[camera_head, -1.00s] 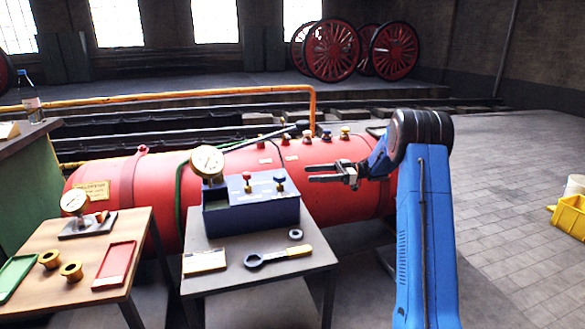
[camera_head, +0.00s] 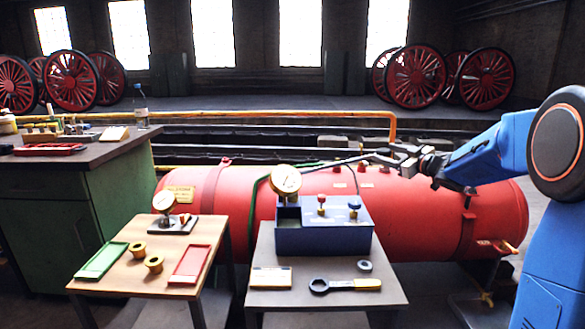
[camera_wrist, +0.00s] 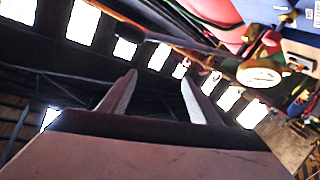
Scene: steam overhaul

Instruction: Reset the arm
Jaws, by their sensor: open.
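My gripper (camera_head: 389,157) is in the head view at the end of my blue arm, which reaches in from the right edge. It is in front of or above the red boiler (camera_head: 440,205), higher than the blue box (camera_head: 330,238). In the wrist view, the two fingers of my gripper (camera_wrist: 158,90) stand apart with nothing between them. The room's windows and dark roof show beyond them. The pressure gauge (camera_wrist: 260,73) and part of the blue box appear at the upper right there, clear of the fingers.
A small table (camera_head: 260,297) holds the blue box, a wrench (camera_head: 345,285) and a ring (camera_head: 365,266). A wooden table (camera_head: 130,275) holds a gauge, green and red trays and brass bushings. A green cabinet (camera_head: 50,215) stands left. An orange pipe (camera_head: 270,115) runs behind the boiler.

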